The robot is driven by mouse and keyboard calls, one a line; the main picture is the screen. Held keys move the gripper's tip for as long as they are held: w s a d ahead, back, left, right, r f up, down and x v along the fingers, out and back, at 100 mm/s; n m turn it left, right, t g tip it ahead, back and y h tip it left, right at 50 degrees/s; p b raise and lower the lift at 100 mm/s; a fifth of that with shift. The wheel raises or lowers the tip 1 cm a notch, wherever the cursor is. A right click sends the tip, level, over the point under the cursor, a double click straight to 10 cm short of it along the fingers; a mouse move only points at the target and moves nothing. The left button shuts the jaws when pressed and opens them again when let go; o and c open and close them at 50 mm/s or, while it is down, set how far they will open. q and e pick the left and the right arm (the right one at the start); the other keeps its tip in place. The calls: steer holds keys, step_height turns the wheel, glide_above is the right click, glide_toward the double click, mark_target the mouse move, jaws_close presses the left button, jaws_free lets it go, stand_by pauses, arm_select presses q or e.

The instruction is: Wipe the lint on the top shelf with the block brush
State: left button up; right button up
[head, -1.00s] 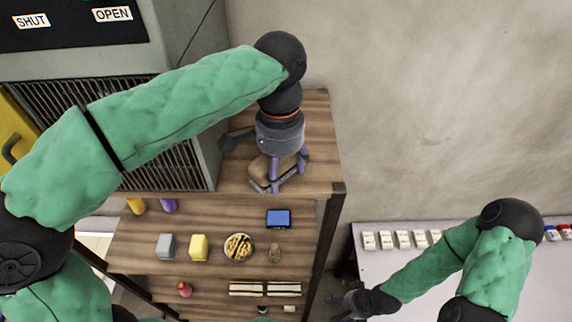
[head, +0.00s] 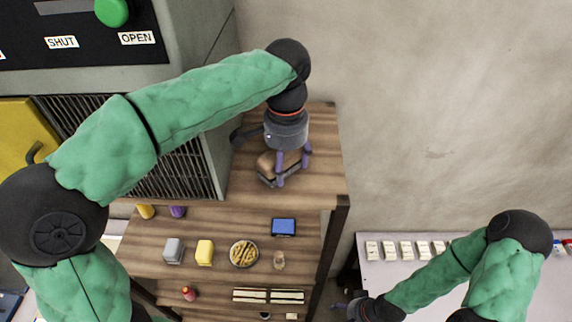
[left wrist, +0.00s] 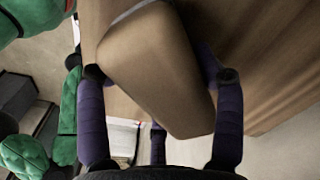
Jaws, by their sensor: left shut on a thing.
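The block brush (head: 268,161) is a tan wooden block with a dark grey underside, at the top shelf (head: 322,170). My left gripper (head: 282,172) is shut on it from above. In the left wrist view the brush's tan body (left wrist: 158,70) lies between the purple fingers of my left gripper (left wrist: 158,80). Whether the brush touches the shelf board is hard to tell. I cannot make out lint on the shelf. My right gripper (head: 348,306) is low, beside the white table, partly hidden and small, and its jaws are unclear.
A grey cabinet (head: 190,100) with a vent grille stands left of the brush. Lower shelves hold a yellow block (head: 205,252), a grey block (head: 173,250), a bowl of food (head: 243,254) and a blue-screened device (head: 284,227). A white table (head: 400,290) with switches stands at right.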

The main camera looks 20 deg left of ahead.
arm_select(q)
steer(key=shift+w+a, duration=0.2)
steer(key=shift+w, duration=1.75)
steer(key=shift+w+d+r, duration=0.1)
steer(key=shift+w+r, duration=0.15)
steer(key=shift+r, duration=0.6)
steer(key=shift+w+r, duration=0.2)
steer(key=shift+r, duration=0.6)
steer(key=shift+w+r, duration=0.15)
steer(key=shift+r, duration=2.95)
